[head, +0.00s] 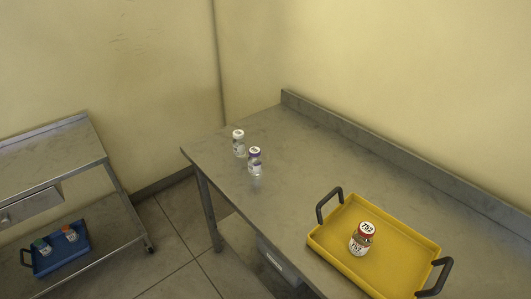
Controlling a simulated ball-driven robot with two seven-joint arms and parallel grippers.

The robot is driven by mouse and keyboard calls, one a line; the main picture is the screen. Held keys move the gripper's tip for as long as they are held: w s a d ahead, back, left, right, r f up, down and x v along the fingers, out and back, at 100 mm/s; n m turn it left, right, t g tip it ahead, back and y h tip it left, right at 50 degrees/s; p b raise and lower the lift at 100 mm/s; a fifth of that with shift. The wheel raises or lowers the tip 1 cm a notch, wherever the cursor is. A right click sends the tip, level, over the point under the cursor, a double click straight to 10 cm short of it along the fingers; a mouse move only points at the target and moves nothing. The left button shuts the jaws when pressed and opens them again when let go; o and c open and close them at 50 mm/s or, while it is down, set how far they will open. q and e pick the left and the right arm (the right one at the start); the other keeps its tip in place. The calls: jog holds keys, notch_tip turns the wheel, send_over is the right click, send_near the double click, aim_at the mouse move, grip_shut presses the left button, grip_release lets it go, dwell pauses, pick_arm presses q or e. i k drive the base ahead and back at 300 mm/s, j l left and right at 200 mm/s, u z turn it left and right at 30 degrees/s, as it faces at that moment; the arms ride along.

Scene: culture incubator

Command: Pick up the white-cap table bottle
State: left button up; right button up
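The white-cap bottle (239,144) stands upright on the steel table (300,152), close to its left edge. It is clear with a label on its side. A purple-cap bottle (255,160) stands just in front of it and to its right. Neither of my grippers is in the head view.
A yellow tray (424,244) with dark handles on the table holds a red-cap bottle (362,238) marked 757. At left, a steel cart (100,245) carries a blue tray (78,256) with two small bottles on its lower shelf. Floor shows between cart and table.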

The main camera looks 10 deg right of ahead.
aim_at(238, 140)
jog(key=i+j+z, duration=0.15)
jog(key=z, duration=0.3)
jog(key=i+j+z, duration=0.2)
jog(key=z, duration=0.3)
